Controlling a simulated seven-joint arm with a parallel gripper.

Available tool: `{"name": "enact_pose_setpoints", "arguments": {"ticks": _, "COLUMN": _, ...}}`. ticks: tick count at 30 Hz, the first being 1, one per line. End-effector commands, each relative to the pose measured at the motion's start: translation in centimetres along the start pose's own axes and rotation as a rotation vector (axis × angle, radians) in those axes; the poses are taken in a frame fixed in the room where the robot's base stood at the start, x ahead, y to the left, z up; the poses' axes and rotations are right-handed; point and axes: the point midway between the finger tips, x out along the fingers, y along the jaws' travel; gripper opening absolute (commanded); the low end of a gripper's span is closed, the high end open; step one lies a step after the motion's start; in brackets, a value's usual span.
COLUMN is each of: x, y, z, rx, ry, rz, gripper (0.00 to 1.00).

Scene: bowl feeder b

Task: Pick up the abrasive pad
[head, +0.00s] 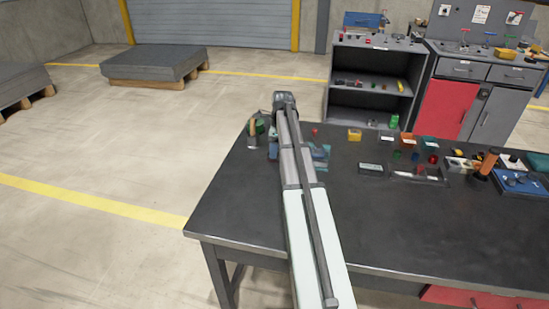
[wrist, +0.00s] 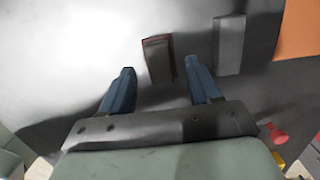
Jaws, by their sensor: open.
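A small dark rectangular block with a reddish-brown edge, which looks like the abrasive pad (wrist: 157,60), lies between and slightly beyond my fingertips in the wrist view. My gripper (wrist: 160,70) is open, with one blue finger on each side of the pad's near end. I cannot tell how far above the surface the fingertips are. In the head view my arm reaches over the far left part of the dark workbench (head: 235,205). It hides the pad there, and my fingers cannot be made out.
A grey block (wrist: 229,45) lies right of the pad, close to my right finger. An orange surface (wrist: 300,30) is at the upper right, and a red object (wrist: 275,134) lies lower right. Several small parts and bins crowd the bench's right side; its left front is clear.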

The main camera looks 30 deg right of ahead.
Motion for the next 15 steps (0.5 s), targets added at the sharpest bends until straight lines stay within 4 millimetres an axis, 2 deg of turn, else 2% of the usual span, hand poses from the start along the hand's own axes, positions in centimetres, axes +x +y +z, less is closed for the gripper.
{"name": "enact_pose_setpoints", "arguments": {"ticks": 4, "x": 1.6, "y": 0.0, "z": 0.0, "rx": 0.000, "ry": 0.000, "rz": 0.000, "gripper": 0.62}}
{"name": "enact_pose_setpoints", "arguments": {"ticks": 11, "x": 1.8, "y": 0.0, "z": 0.0, "rx": 0.000, "ry": 0.000, "rz": -0.001, "gripper": 0.62}}
{"name": "enact_pose_setpoints", "arguments": {"ticks": 15, "x": 1.8, "y": 0.0, "z": 0.0, "rx": 0.000, "ry": 0.000, "rz": -0.001, "gripper": 0.51}}
